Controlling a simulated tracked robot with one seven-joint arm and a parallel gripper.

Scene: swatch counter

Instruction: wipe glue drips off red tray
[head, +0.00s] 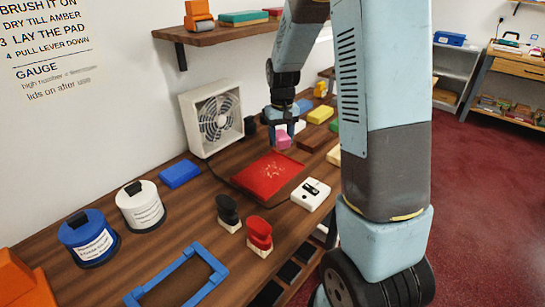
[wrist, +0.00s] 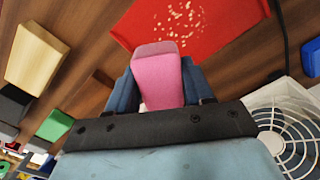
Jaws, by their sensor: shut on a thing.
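The red tray (head: 254,181) lies flat on the wooden counter in the head view, with pale glue drips (head: 272,170) spattered around its middle. In the wrist view the red tray (wrist: 215,42) is at the top, with the cream drips (wrist: 180,20) on it. My gripper (head: 285,134) is just beyond the tray's far edge in the head view. It is shut on a pink block (head: 283,141), which may be a sponge or pad. In the wrist view the pink block (wrist: 157,78) stands between both fingers. The gap between block and counter is unclear.
A white box fan (head: 209,118) stands behind the tray. A white gauge box (head: 311,194), black and red-handled stamps (head: 259,234), a blue block (head: 180,174) and white and blue pots (head: 140,206) surround it. Coloured blocks (head: 320,114) crowd the counter beyond my gripper.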

